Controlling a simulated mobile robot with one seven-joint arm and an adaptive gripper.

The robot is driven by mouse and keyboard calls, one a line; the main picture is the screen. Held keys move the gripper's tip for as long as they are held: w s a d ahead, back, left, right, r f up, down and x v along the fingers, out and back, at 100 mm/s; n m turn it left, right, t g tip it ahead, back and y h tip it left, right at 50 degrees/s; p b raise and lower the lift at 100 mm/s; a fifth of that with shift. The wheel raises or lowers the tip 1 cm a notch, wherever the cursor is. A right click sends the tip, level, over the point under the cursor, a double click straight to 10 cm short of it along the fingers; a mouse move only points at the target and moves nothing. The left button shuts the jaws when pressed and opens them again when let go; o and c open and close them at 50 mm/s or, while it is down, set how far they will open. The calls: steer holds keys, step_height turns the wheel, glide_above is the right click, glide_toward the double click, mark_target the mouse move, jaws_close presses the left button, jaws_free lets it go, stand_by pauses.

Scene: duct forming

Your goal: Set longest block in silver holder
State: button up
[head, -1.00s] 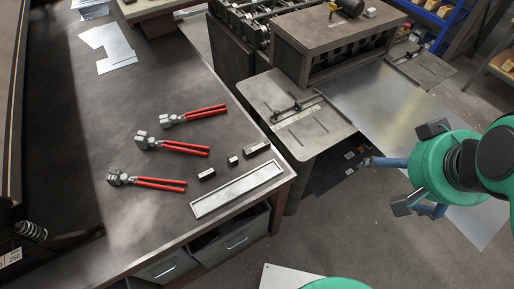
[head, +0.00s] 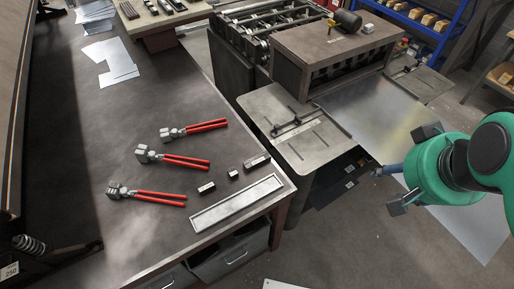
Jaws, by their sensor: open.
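Three small dark blocks with pale tops lie in a slanting row on the workbench. The block at the right end (head: 257,161) looks longest, the middle block (head: 233,173) is the shortest, and the left block (head: 206,188) is in between. The silver holder (head: 237,204) is a long shallow tray near the bench's front right corner, just in front of the blocks, and looks empty. My gripper (head: 388,171) is open and empty, beyond the bench to the right, well apart from the blocks.
Several red-handled pliers (head: 182,160) lie left of the blocks. Cut metal sheets (head: 110,62) lie at the back of the bench (head: 130,100). A machine with a side plate (head: 292,130) and a large metal sheet (head: 370,110) stands to the right.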

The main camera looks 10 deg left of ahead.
steer(key=w+a+f+m+g, duration=0.2)
steer(key=w+a, duration=0.5)
steer(key=w, duration=0.4)
steer(key=m+g+p, duration=0.3)
steer(key=m, duration=0.4)
glide_above(257, 161)
step_height(257, 161, down, 30)
steer(key=r, duration=0.1)
steer(key=shift+w+a+f, duration=0.1)
steer(key=shift+w+f, duration=0.3)
step_height(257, 161, down, 8)
steer(key=b, duration=0.4)
steer(key=shift+r, duration=0.1)
steer(key=shift+s+f+b, duration=0.25)
steer(key=shift+f+b, duration=0.1)
steer(key=shift+f, duration=0.5)
